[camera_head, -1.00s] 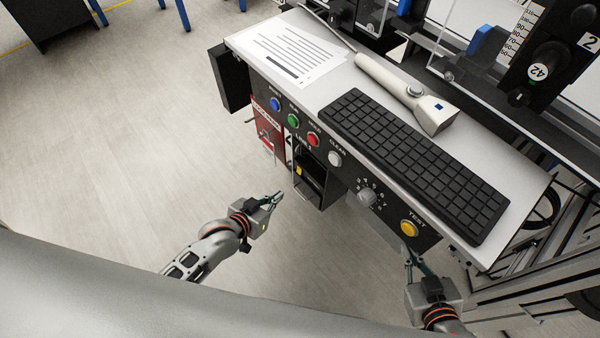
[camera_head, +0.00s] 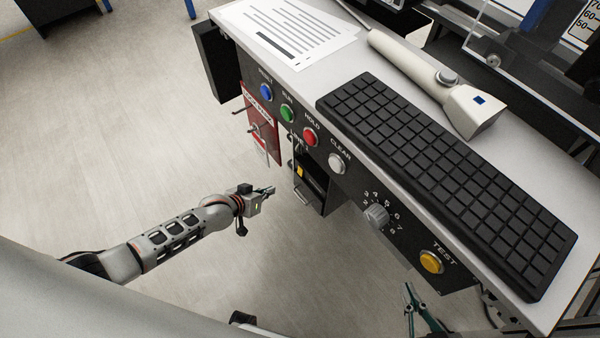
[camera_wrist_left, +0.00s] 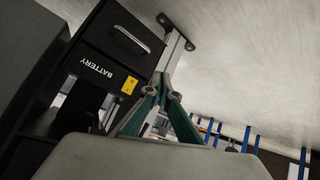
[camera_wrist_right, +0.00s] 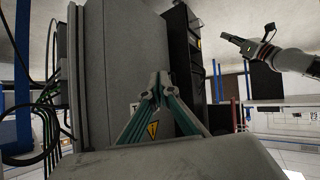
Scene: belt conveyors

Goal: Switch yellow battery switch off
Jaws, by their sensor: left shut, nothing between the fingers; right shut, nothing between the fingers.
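The yellow battery switch (camera_wrist_left: 129,85) sits on a black panel beside the word BATTERY in the left wrist view. It also shows small and yellow in the head view (camera_head: 299,171), in the open black compartment under the console. My left gripper (camera_head: 271,190) is shut and empty, to the left of this compartment and apart from it. In the left wrist view its fingertips (camera_wrist_left: 165,89) are right of the switch; contact cannot be seen. My right gripper (camera_head: 408,290) is shut and empty, below the yellow TEST button. The switch's position, on or off, is too small to tell.
The console front carries blue, green, red and white buttons, a grey dial (camera_head: 376,216) and the yellow TEST button (camera_head: 431,262). A keyboard (camera_head: 440,180), scanner (camera_head: 440,85) and paper (camera_head: 285,32) lie on top. A red lockout board (camera_head: 260,125) hangs at left. Floor left is clear.

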